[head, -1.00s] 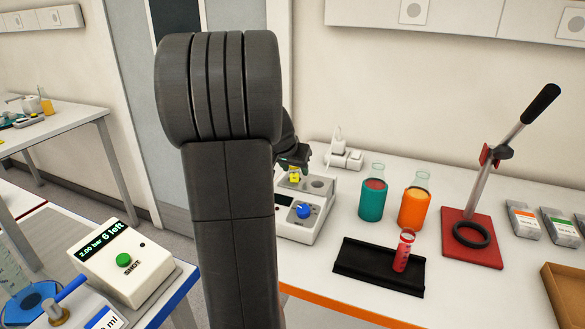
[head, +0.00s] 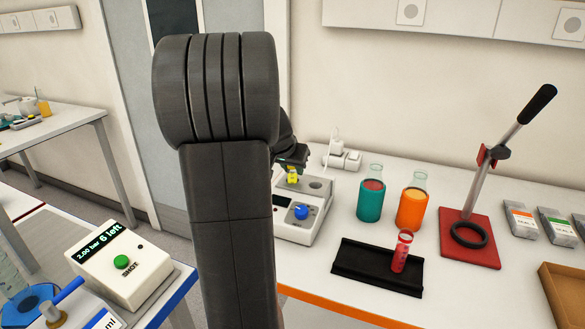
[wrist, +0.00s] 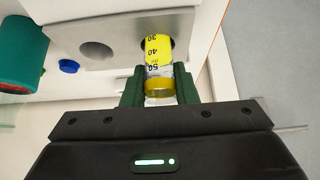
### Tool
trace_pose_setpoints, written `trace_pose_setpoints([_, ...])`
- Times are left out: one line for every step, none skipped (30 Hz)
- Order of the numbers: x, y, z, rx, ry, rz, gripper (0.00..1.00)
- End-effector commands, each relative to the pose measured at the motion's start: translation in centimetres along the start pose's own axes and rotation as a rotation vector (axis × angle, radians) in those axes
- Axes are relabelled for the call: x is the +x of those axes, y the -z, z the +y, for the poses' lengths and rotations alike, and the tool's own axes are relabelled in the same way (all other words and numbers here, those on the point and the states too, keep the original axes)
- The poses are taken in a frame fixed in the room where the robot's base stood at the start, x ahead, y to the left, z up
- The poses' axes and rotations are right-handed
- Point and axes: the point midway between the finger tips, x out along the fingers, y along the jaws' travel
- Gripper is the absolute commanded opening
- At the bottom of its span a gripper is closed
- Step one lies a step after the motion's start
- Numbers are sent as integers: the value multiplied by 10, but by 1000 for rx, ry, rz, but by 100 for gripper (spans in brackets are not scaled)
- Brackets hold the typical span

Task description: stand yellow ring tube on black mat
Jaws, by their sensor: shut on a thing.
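The yellow ring tube (wrist: 158,62) is between the green fingers of my gripper (wrist: 160,88) in the wrist view. My gripper is shut on it near its ringed end. Its far end meets a round hole in the white device (wrist: 105,22); how deep it sits I cannot tell. In the head view the yellow tube (head: 292,175) shows at the device (head: 325,196), under my gripper (head: 291,166), partly hidden by my arm. The black mat (head: 352,266) lies at the table's front, with a red tube (head: 401,252) standing on its right part.
A teal-banded flask (head: 371,202) and an orange-banded flask (head: 411,210) stand behind the mat. A red-based lever press (head: 470,245) is to the right. Sachets (head: 521,222) and a cardboard tray (head: 562,290) lie farther right. The mat's left and middle are bare.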

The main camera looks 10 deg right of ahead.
Motion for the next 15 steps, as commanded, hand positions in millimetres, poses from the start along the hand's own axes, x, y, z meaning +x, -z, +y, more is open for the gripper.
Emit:
trace_pose_setpoints([-1,1,0,0,0,1,0])
trace_pose_setpoints([-2,1,0,0,0,1,0])
trace_pose_setpoints([-2,2,0,0,0,1,0])
trace_pose_setpoints([-2,2,0,0,0,1,0])
trace_pose_setpoints([-3,2,0,0,0,1,0])
trace_pose_setpoints([-3,2,0,0,0,1,0])
trace_pose_setpoints([-4,3,0,0,0,1,0])
trace_pose_setpoints([-4,3,0,0,0,1,0])
trace_pose_setpoints([-5,3,0,0,0,1,0])
trace_pose_setpoints([-5,4,0,0,0,1,0])
trace_pose_setpoints([-5,4,0,0,0,1,0])
trace_pose_setpoints([-6,4,0,0,0,1,0])
trace_pose_setpoints([-6,4,0,0,0,1,0])
trace_pose_setpoints([-7,5,0,0,0,1,0])
trace_pose_setpoints([-7,5,0,0,0,0,0])
